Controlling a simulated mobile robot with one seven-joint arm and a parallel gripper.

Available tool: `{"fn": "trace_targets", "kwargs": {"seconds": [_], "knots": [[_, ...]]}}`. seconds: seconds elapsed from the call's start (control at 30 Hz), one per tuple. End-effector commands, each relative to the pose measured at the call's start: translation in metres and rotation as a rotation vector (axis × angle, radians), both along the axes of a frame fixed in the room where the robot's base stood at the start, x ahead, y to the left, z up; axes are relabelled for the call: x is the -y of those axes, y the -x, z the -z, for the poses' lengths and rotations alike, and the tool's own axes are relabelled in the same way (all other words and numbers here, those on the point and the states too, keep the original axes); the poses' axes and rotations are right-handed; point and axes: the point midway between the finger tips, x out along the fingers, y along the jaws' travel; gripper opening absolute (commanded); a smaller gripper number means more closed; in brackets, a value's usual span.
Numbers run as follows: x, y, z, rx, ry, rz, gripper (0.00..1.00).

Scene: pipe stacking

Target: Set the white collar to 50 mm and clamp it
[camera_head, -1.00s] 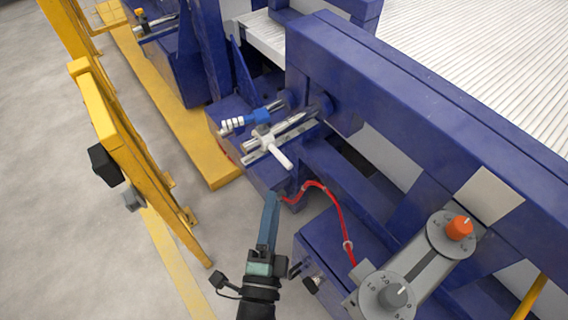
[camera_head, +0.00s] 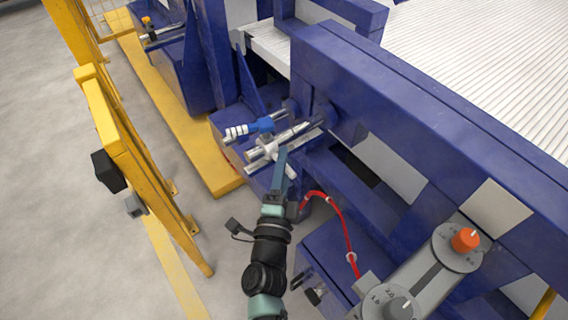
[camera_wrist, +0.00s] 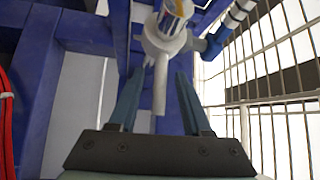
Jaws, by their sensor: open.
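The white collar (camera_head: 264,147) sits around a metal rod that sticks out of the blue machine frame, and its white handle points down toward the lower right. My gripper (camera_head: 281,156) is at the collar and partly covers the handle. In the wrist view, the collar (camera_wrist: 160,42) is ahead of my open gripper (camera_wrist: 159,76), with its white handle (camera_wrist: 160,88) hanging between the two fingers. A gap shows on each side of the handle. The collar's scale cannot be read.
A blue collar (camera_head: 262,125) with a white ribbed end sits on a parallel rod just behind. A red hose (camera_head: 347,225) loops at the right of my arm. A grey panel with an orange knob (camera_head: 466,240) stands lower right. A yellow guard (camera_head: 140,165) stands left.

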Motion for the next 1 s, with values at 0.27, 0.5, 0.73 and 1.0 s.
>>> {"fn": "trace_targets", "kwargs": {"seconds": [0.27, 0.5, 0.73, 1.0], "knots": [[-0.0001, 0.0004, 0.0001, 0.000, 0.000, 0.000, 0.09], [-0.0002, 0.0005, 0.0002, 0.000, 0.000, 0.000, 0.00], [-0.0003, 0.0005, 0.0002, 0.000, 0.000, 0.000, 0.00], [-0.0003, 0.0006, 0.0003, 0.000, 0.000, 0.000, 0.00]]}}
